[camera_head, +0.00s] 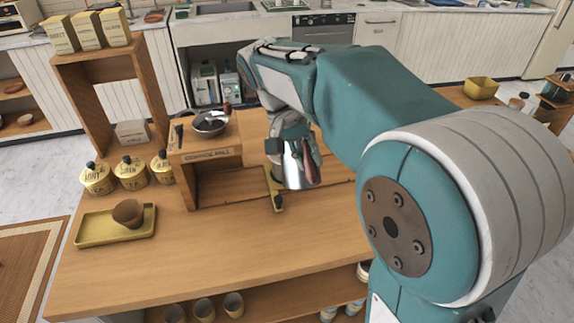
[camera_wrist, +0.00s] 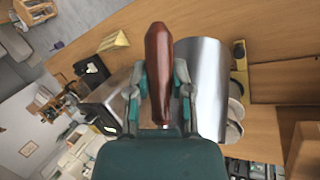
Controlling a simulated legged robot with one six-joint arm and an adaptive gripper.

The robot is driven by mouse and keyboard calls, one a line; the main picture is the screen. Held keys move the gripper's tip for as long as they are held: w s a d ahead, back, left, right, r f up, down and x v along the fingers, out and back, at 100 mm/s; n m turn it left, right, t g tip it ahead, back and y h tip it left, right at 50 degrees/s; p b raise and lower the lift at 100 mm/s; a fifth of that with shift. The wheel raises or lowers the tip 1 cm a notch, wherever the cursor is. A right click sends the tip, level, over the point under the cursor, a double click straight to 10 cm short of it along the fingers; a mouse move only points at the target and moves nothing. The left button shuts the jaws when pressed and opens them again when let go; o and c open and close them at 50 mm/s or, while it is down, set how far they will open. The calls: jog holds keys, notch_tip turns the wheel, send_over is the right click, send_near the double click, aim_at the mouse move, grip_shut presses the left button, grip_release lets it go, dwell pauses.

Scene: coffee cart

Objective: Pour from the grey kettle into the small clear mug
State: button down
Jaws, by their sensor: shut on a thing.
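My gripper (camera_wrist: 160,78) is shut on the dark red-brown handle (camera_wrist: 158,45) of the grey kettle. The shiny metal kettle body (camera_wrist: 205,85) is to the right of the handle in the wrist view. I cannot make out the small clear mug in either view.
A yellow-and-black tool (camera_head: 277,196) lies by the kettle. The wooden box (camera_head: 213,165) left of it carries a metal bowl (camera_head: 211,127). A yellow tray (camera_head: 92,228) with a brown bowl (camera_head: 127,212) sits at left. The front counter (camera_head: 210,250) is clear.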

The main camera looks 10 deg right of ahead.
jog(key=shift+r, duration=0.1)
dwell(0.3)
jog(key=shift+w+r+g, duration=0.25)
jog(key=shift+r+g, duration=0.15)
jog(key=shift+r, duration=0.1)
dwell(1.9)
jog(key=shift+s+f+t, duration=0.2)
jog(key=shift+f+t, duration=0.15)
jog(key=shift+f, duration=0.15)
jog(key=shift+s+f+t, duration=0.15)
jog(key=shift+f+t, duration=0.2)
jog(key=shift+f, duration=0.1)
jog(key=shift+r, duration=0.1)
jog(key=shift+w+r+g, duration=0.1)
jog(key=shift+r+g, duration=0.2)
jog(key=shift+r, duration=0.15)
dwell(0.4)
jog(key=shift+w+r, duration=0.15)
jog(key=shift+r, duration=0.15)
jog(key=shift+w+r+g, duration=0.1)
jog(key=shift+g, duration=0.3)
